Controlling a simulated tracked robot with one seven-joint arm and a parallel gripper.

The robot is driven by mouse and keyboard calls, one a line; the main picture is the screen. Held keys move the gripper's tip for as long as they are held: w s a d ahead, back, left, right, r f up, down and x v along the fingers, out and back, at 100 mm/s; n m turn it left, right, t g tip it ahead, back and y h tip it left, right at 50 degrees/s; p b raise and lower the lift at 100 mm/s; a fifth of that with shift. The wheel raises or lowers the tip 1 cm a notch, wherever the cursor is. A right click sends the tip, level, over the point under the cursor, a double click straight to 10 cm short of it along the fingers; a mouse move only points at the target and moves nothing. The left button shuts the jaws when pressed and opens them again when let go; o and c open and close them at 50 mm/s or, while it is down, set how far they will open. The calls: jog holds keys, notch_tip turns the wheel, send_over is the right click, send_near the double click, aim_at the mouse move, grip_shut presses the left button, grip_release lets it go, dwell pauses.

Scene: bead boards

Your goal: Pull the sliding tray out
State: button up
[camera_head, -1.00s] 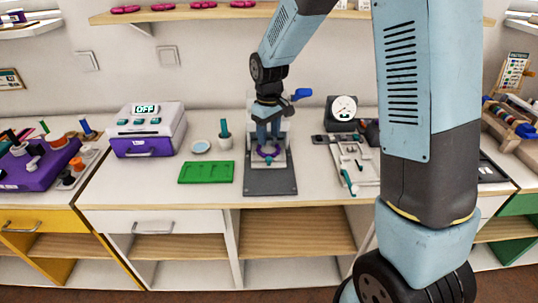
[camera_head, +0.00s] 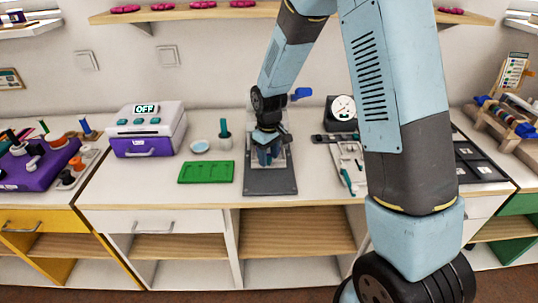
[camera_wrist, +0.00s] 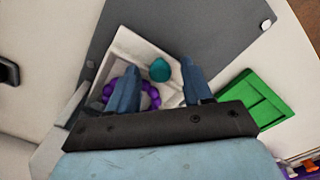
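The sliding tray (camera_wrist: 128,50) is a light plate on the dark grey base (camera_head: 270,184) of the press in the middle of the counter. A ring of purple beads (camera_wrist: 151,95) lies on it, and a teal knob (camera_wrist: 160,70) stands at its front end. My gripper (camera_head: 267,158) points down over the tray and hides most of it in the head view. In the wrist view, the two blue fingers (camera_wrist: 161,84) are apart, with the knob showing in the gap just beyond their tips. Whether they touch the knob cannot be told.
A blue lever (camera_head: 301,94) sticks out right of the press. A green board (camera_head: 207,172) lies to the left, with a purple and white machine (camera_head: 147,131) beyond it. A light tool tray (camera_head: 347,165) and a dial (camera_head: 342,108) are to the right. The base's front part is bare.

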grip_shut()
dwell(0.4)
